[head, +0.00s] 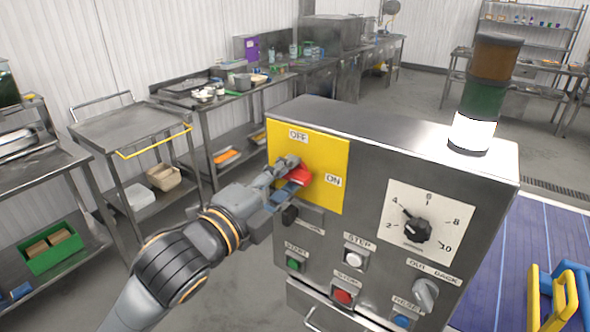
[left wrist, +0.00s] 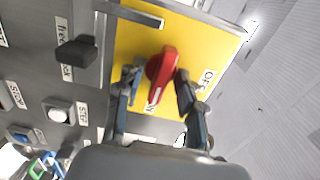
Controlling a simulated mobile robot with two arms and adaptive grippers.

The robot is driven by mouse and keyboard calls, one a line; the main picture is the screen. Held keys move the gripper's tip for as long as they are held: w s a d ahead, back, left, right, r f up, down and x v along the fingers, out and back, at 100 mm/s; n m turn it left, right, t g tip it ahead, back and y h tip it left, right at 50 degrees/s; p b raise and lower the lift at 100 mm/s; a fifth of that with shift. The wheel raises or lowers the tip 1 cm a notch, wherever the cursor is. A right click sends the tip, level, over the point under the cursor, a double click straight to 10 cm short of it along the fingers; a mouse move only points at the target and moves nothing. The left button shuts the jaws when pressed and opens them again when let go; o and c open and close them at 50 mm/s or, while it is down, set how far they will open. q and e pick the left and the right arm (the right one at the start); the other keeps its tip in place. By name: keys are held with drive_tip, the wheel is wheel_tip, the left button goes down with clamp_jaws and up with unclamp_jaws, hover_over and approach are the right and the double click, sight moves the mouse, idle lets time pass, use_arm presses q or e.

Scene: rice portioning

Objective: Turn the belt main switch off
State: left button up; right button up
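The belt main switch is a red handle (head: 299,174) on a yellow plate (head: 325,158) at the upper left of the steel control box's front. The plate has an OFF label (head: 298,135) at the top and an ON label (head: 333,180) at the right. In the left wrist view the red handle (left wrist: 162,68) points towards the ON label, partly hidden. My left gripper (head: 286,178) is at the switch. In the left wrist view its fingers (left wrist: 158,80) stand apart on both sides of the handle; the right finger looks very close, and contact is unclear. My right gripper is not in view.
The control box (head: 420,140) carries a black dial (head: 416,228), several push buttons, selector knobs and a signal tower (head: 484,95) on top. A dark lever (left wrist: 76,53) sits near the yellow plate. A blue belt (head: 497,265) lies at the right. Steel tables stand behind.

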use_arm(q)
drive_tip(key=shift+d, duration=0.1)
drive_tip(key=shift+s+r, duration=0.15)
drive_tip(key=shift+s, duration=0.1)
drive_tip(key=shift+c, duration=0.4)
drive_tip(key=shift+a, duration=0.2)
clamp_jaws()
drive_tip(key=shift+r+n+p, duration=0.1)
drive_tip(key=shift+n+p, duration=0.45)
drive_tip(key=shift+n, duration=0.15)
drive_tip(key=n+p, duration=0.3)
drive_tip(key=n, duration=0.2)
drive_tip(key=n+p, duration=0.2)
drive_tip(key=n, duration=0.2)
drive_tip(key=shift+n+p, duration=0.35)
drive_tip(key=shift+n, duration=0.05)
drive_tip(key=n+p, duration=0.1)
drive_tip(key=n, duration=0.1)
drive_tip(key=shift+n, duration=2.4)
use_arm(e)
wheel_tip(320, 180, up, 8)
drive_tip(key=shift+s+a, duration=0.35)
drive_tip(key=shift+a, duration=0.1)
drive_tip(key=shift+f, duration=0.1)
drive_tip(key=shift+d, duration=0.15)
